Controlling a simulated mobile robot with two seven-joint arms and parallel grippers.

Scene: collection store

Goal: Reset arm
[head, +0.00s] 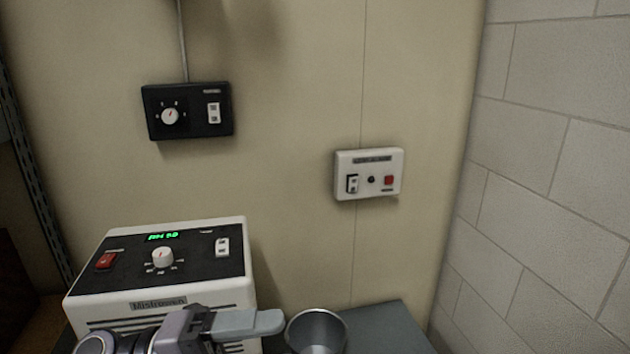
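My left gripper (246,323) shows at the bottom of the head view, with its grey finger part pointing right. It is in front of the lower part of a white machine (82,303) with a black sloped panel. The fingers are seen side-on and overlap, so I cannot tell whether they are open or shut. Nothing is visibly held. The finger end lies just left of a metal cup (317,325) in the picture. My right gripper is not in view.
A black control box (190,128) with a dial and a white control box (348,160) with a red button are on the beige wall. The machine's green display is lit. A grey surface (385,325) lies around the cup. A block wall (560,180) closes the right side.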

